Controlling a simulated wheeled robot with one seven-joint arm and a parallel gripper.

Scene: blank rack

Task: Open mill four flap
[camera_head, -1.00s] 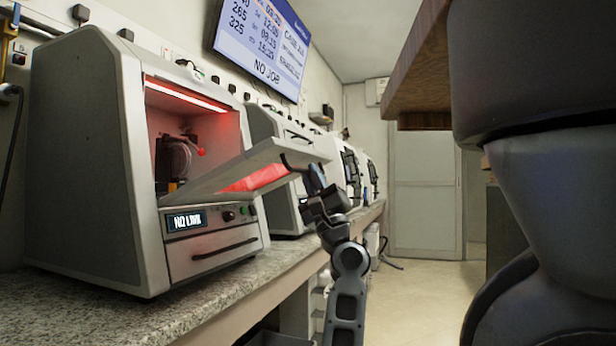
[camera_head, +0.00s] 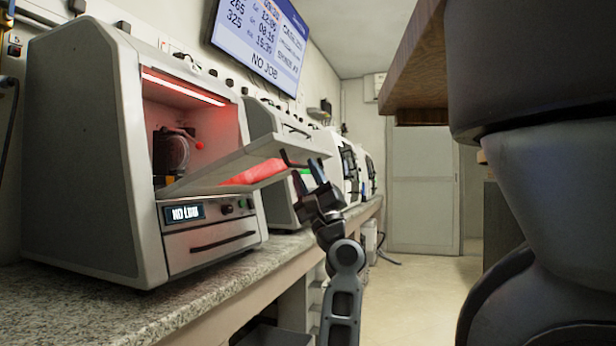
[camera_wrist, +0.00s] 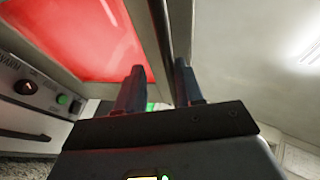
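The nearest mill (camera_head: 90,150) has its front flap (camera_head: 245,165) lowered outward, sloping up toward its free edge. Its red-lit chamber shows. A dark handle (camera_head: 294,160) is on the flap's outer edge. My gripper (camera_head: 309,182) is just below and beside this handle, its two fingers apart and pointing up. In the wrist view my gripper (camera_wrist: 160,82) has a gap between its fingers with nothing held in it.
A display (camera_head: 185,213), knob and drawer handle (camera_head: 222,242) are below the chamber. More mills (camera_head: 350,165) stand along the granite bench (camera_head: 120,310). A wooden overhead piece (camera_head: 415,85) is at the right.

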